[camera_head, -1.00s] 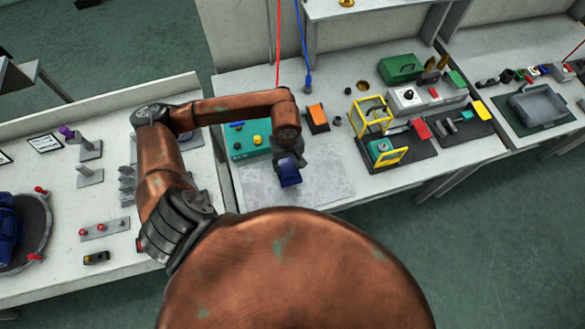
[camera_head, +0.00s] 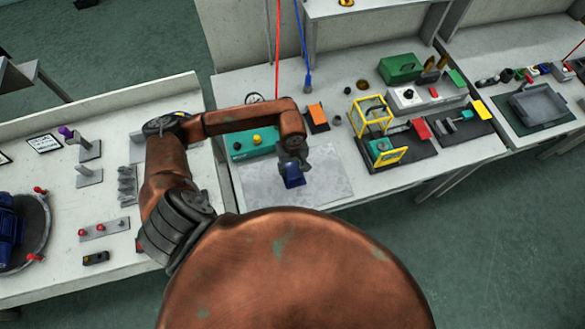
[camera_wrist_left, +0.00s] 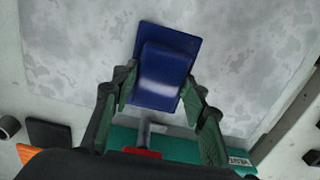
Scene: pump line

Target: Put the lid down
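The blue lid (camera_head: 293,177) is at the tip of my left gripper (camera_head: 292,161), over the grey mottled mat (camera_head: 325,170) on the middle bench. In the left wrist view, the lid (camera_wrist_left: 160,75) is a flat blue plate with a raised block. The fingers of my left gripper (camera_wrist_left: 160,90) lie on both sides of it, shut on the lid. I cannot tell exactly how high the lid is above the mat. My right gripper is not in view.
A teal box (camera_head: 248,143) with a yellow button stands behind the mat. An orange block (camera_head: 317,116) is behind it, to the right. A dark board (camera_head: 400,150) with yellow frames lies to the right. Bare mat surrounds the lid on several sides.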

